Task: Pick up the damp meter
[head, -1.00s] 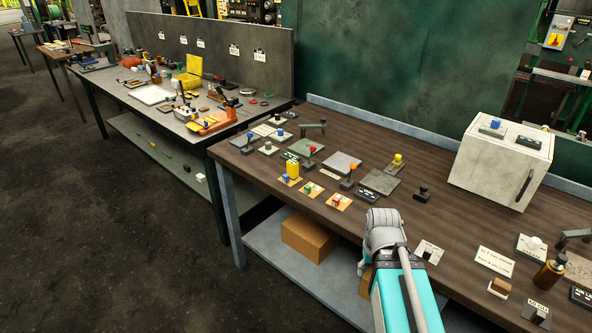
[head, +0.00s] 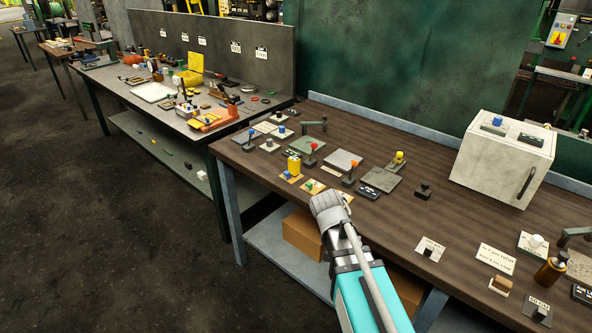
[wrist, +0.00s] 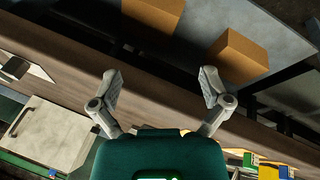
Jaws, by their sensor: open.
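A small upright yellow block with a dark top (head: 294,165) stands on the brown bench, left of my arm's end. It may be the damp meter, but the picture is too small to be sure. A yellow thing also shows at the lower right edge of the wrist view (wrist: 268,172), partly cut off. My gripper (wrist: 160,87) is open, with its two grey fingers apart and nothing between them. In the head view my arm's end is over the bench's front edge, to the right of the yellow block; the fingers are hidden there.
The brown bench (head: 400,222) holds several levers, knobs and plates near the yellow block. A pale cabinet (head: 480,165) stands at the back right. Cardboard boxes (head: 302,232) lie on the shelf below. A grey bench (head: 150,108) stands further left.

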